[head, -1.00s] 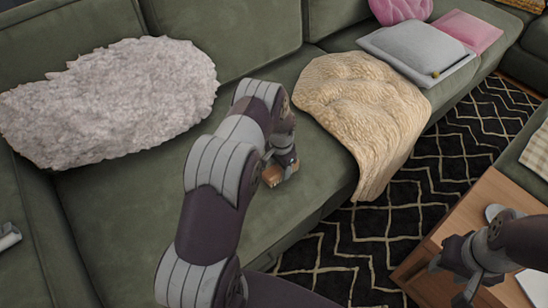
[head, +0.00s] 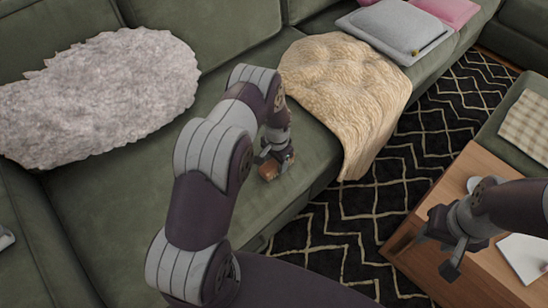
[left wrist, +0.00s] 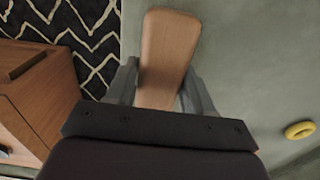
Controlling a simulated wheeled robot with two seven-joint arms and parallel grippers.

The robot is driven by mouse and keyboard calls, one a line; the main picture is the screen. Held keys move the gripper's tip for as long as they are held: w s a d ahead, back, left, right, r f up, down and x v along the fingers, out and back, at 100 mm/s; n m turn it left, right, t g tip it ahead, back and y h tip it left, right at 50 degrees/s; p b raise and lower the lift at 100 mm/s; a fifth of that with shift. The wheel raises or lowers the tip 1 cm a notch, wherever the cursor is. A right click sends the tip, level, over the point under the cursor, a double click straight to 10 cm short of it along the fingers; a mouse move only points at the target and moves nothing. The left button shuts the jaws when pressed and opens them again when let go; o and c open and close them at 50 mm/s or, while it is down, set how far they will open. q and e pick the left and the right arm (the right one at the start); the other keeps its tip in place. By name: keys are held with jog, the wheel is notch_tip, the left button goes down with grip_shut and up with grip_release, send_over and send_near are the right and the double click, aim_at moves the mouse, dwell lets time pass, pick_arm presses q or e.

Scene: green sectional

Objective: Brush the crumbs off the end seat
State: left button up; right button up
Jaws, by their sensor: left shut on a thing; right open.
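My left gripper (head: 276,158) is shut on a wooden-backed brush (head: 268,172), low over the green end seat (head: 110,200) near its front edge. In the left wrist view the brush (left wrist: 168,55) points away between the fingers (left wrist: 157,92); its underside is hidden, so I cannot tell if it touches the seat. A small yellow ring (left wrist: 299,136) lies on the green fabric to the right in that view. I cannot make out crumbs in the head view. My right gripper (head: 447,243) is open and empty by the wooden table.
A shaggy grey-white cushion (head: 100,95) leans at the back left. A cream throw (head: 345,90) drapes over the seat front, right of the brush. A wooden table (head: 450,195) holds a white sheet (head: 525,255). A black patterned rug (head: 330,250) covers the floor between.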

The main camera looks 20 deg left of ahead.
pick_arm(q)
notch_tip(320, 180, up, 8)
jog(key=p, duration=0.6)
jog(key=shift+p, duration=0.3)
